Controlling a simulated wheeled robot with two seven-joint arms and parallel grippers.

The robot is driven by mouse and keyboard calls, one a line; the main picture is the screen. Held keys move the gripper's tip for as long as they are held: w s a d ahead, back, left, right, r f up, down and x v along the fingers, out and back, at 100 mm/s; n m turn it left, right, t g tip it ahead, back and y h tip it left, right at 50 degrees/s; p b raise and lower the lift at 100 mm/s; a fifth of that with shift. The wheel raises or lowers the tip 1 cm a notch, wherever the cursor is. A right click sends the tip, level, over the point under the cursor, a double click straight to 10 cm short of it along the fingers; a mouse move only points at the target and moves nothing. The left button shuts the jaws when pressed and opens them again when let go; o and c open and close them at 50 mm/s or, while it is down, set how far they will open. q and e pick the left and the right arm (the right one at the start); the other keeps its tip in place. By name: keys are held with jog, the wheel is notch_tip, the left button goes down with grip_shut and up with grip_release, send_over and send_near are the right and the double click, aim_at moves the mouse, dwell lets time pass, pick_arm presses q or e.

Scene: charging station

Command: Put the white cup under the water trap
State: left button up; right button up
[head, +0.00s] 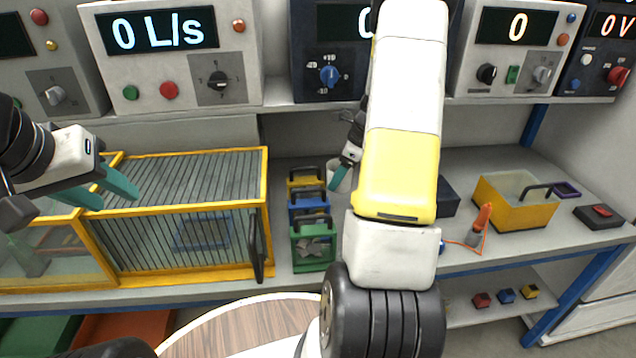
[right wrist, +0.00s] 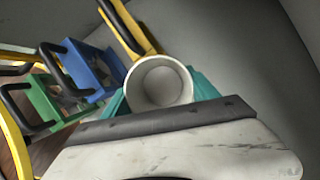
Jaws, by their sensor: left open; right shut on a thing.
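The white cup (right wrist: 160,104) is between the teal fingers of my right gripper (right wrist: 161,92) in the right wrist view, its round opening facing the camera. My right gripper is shut on it. In the head view a small part of the cup (head: 345,180) shows beside a teal finger of my right gripper (head: 341,177), by the back of the bench; my arm hides the rest. My left gripper (head: 106,192) is open and empty above the yellow-framed cage (head: 188,214). I cannot make out which thing is the water trap.
Green, blue and yellow handled holders (head: 313,250) stand left of my right arm. A yellow box (head: 517,205), an orange tool (head: 481,226) and a dark box with a red top (head: 599,216) lie to the right. Instrument panels (head: 180,55) line the shelf above.

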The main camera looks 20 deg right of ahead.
notch_tip(320, 180, down, 8)
jog(key=shift+f, duration=0.25)
jog(key=shift+f, duration=0.15)
jog(key=o, duration=1.4)
